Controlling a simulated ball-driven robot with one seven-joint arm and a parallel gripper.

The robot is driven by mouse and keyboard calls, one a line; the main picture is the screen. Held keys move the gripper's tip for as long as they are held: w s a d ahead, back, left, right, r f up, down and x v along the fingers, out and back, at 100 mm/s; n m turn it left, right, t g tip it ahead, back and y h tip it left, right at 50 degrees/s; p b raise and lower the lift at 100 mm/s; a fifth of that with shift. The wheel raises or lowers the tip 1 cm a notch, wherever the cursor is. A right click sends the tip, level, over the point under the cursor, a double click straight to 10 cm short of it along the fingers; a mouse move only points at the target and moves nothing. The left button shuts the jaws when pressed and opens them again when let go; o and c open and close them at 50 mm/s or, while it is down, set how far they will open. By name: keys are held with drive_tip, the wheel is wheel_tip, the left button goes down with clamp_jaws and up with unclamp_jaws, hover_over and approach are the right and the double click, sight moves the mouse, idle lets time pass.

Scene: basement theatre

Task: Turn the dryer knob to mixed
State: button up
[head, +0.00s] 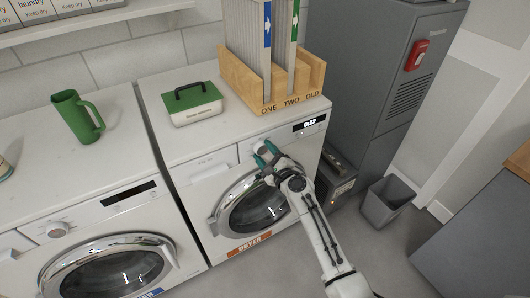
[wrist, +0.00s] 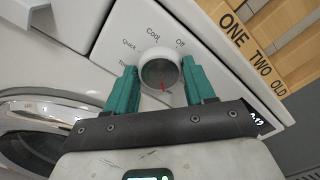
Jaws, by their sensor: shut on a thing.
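The dryer (head: 195,165) is the white front-loader on the right, with an orange "DRYER" label (head: 250,244) below its door. Its round knob (wrist: 160,66) has a grey face and a white rim in the wrist view. A red mark on the knob points down, toward my gripper. The labels "Quick", "Cool" and "Off" show around its far side; other labels are partly covered by my fingers. My gripper (wrist: 158,78), with teal fingers, is shut on the knob, one finger on each side. In the head view my gripper (head: 266,156) is at the dryer's control panel and largely hides the knob.
On the dryer top are a wooden sorter (head: 240,80) marked ONE, TWO, OLD and a green-lidded box (head: 192,106). The washer (head: 75,175) stands left with a green mug (head: 77,116) on it. A grey cabinet (head: 375,70) and bin (head: 386,204) are right.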

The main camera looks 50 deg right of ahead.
drive_tip(key=shift+f+m, duration=0.15)
drive_tip(key=shift+m, duration=0.25)
drive_tip(key=o, duration=1)
drive_tip(key=shift+o, duration=0.2)
drive_tip(key=shift+s, duration=0.1)
drive_tip(key=v, duration=1)
drive_tip(key=shift+s, duration=0.3)
